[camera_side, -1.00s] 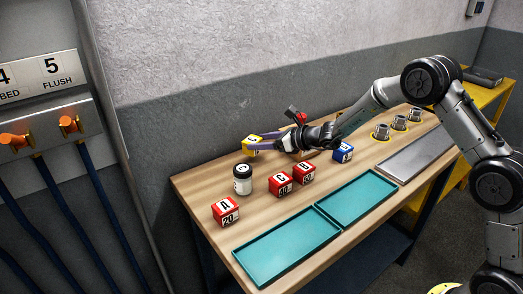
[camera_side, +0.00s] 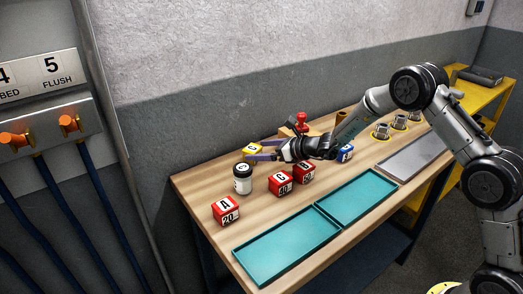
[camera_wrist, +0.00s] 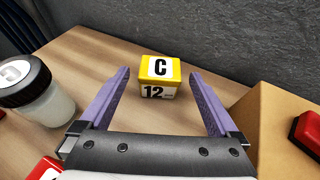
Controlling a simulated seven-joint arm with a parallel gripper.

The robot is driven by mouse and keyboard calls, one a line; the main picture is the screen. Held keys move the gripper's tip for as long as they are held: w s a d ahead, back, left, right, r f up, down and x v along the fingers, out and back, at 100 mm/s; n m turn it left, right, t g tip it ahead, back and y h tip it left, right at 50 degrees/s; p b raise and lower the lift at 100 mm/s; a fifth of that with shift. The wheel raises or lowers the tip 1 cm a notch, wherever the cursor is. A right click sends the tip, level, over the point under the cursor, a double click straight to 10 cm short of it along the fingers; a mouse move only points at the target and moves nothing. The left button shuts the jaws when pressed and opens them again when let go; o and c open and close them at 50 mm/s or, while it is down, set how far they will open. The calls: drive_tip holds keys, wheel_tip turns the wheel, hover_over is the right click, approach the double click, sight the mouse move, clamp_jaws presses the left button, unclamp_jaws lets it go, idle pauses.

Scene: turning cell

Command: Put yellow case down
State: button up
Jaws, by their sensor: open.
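The yellow case (camera_wrist: 159,77), yellow on top with a white panel marked C and 12, stands on the wooden table in the wrist view. It also shows in the side view (camera_side: 254,149), partly hidden behind my gripper (camera_side: 262,155). My gripper (camera_wrist: 158,82) is open. Its two purple fingers are spread wide to the left and right of the case, with clear gaps on both sides. The case sits beyond or near the fingertips, and nothing is held.
A dark-capped jar (camera_wrist: 38,90) stands left of my gripper. A box with a red button (camera_wrist: 308,130) is close on the right. Red cases (camera_side: 226,211) and two teal trays (camera_side: 285,248) lie nearer the front. A grey wall (camera_side: 230,110) rises behind.

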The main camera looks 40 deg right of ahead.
drive_tip(key=shift+r, duration=0.25)
drive_tip(key=v, duration=1.2)
drive_tip(key=shift+d, duration=0.1)
drive_tip(key=s+a+r+n+g+y, duration=0.25)
drive_tip(key=s+a+r+n, duration=0.3)
drive_tip(key=s+n, duration=0.35)
drive_tip(key=s+a+r+n+g+y, duration=0.1)
drive_tip(key=s+a+r+n+g, duration=0.4)
drive_tip(key=s+n, duration=0.4)
drive_tip(key=s+d+n+h, duration=0.4)
drive_tip(key=s+d+n, duration=0.1)
drive_tip(key=s, duration=0.4)
drive_tip(key=s+d+f+n+h, duration=0.1)
drive_tip(key=s+d+n+h, duration=0.3)
drive_tip(key=s+n, duration=0.4)
drive_tip(key=shift+s+d+f+n, duration=0.25)
drive_tip(key=shift+s+d, duration=0.25)
drive_tip(key=shift+s, duration=0.35)
